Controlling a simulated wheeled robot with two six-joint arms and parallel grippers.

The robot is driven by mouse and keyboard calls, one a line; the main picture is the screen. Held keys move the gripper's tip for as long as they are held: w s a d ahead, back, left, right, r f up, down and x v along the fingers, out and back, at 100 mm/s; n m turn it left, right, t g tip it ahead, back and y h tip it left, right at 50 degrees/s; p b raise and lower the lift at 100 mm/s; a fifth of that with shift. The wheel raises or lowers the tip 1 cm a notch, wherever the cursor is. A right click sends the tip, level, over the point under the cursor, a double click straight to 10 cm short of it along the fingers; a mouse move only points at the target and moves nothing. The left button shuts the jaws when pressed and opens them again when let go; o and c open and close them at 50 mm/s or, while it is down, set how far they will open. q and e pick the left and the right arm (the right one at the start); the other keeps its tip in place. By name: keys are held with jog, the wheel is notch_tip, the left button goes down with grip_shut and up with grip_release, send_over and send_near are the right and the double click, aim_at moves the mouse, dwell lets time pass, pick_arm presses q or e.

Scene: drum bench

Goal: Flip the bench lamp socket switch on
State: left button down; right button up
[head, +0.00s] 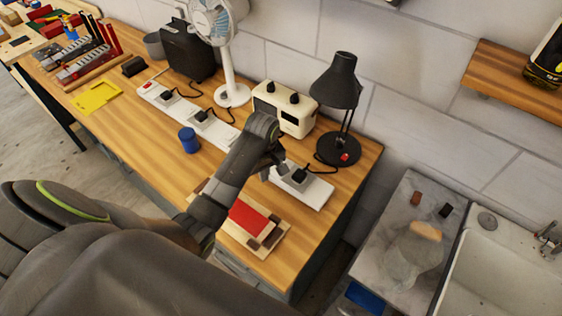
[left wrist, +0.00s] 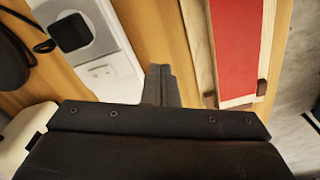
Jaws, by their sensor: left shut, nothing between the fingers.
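The black bench lamp (head: 338,95) stands at the right end of the bench, with a small red spot on its base. Its cord runs to a dark plug (head: 298,176) in the right end of the long white power strip (head: 316,193). In the left wrist view the plug (left wrist: 70,32) sits in a square socket, and a small white switch (left wrist: 102,73) shows beside it on the strip. I cannot tell the switch's position. My left gripper (head: 266,173) is shut and empty, close to the strip near the plug; its fingers (left wrist: 160,86) appear right of the switch in the wrist view.
A cream box with dark knobs (head: 284,108) stands behind my arm, and a white fan (head: 230,80) farther left. A red-topped wooden item (head: 248,218) lies in front of the strip. A blue jar (head: 188,140) stands left of my arm. A sink is at the right.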

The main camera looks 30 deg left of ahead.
pick_arm(q)
jog(key=w+d+r+n+g, duration=0.1)
jog(key=w+r+n, duration=0.3)
jog(key=w+r, duration=0.3)
jog(key=shift+w+d+n, duration=0.3)
jog(key=shift+w+n, duration=0.1)
jog(key=shift+w, duration=0.55)
pick_arm(e)
jog(key=shift+a, duration=0.1)
